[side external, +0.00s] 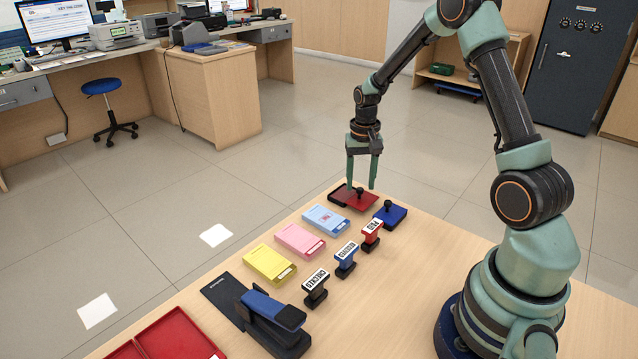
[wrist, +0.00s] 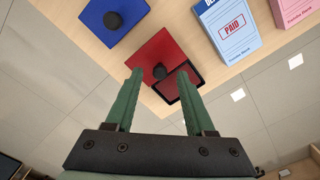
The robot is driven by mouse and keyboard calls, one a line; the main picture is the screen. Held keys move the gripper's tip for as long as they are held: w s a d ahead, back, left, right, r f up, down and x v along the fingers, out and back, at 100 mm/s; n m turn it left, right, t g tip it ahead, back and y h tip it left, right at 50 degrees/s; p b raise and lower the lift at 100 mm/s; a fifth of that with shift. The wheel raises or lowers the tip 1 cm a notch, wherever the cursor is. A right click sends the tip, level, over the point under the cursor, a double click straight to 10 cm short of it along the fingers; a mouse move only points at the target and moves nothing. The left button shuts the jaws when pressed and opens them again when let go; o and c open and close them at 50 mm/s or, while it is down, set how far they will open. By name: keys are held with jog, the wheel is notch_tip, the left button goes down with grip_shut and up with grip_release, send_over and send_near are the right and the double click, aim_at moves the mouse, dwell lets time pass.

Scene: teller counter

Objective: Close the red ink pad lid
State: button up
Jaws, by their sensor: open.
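The red ink pad's lid (side external: 366,203) is a red square with a black round knob (wrist: 160,72) on top, near the far end of the counter. The dark-framed red pad (wrist: 172,90) shows beside the lid, partly uncovered; in the side view its black edge (side external: 338,196) is at the lid's left. I cannot tell whether the lid overlaps the pad or is hinged to it. My gripper (side external: 361,187) points down over the lid, fingers apart. In the wrist view the knob appears between the fingertips (wrist: 160,73); whether they touch it is unclear.
A blue ink pad (side external: 397,216) with a black knob sits close to the lid's right. Blue (side external: 325,220), pink (side external: 299,240) and yellow (side external: 269,264) pads and three stamps line the counter nearer the camera. A blue stapler (side external: 270,309) and red tray (side external: 180,338) are in front. The counter edge is close behind.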

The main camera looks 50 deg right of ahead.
jog(key=shift+f, duration=0.6)
grip_shut()
jog(key=shift+r, duration=0.1)
dwell(1.0)
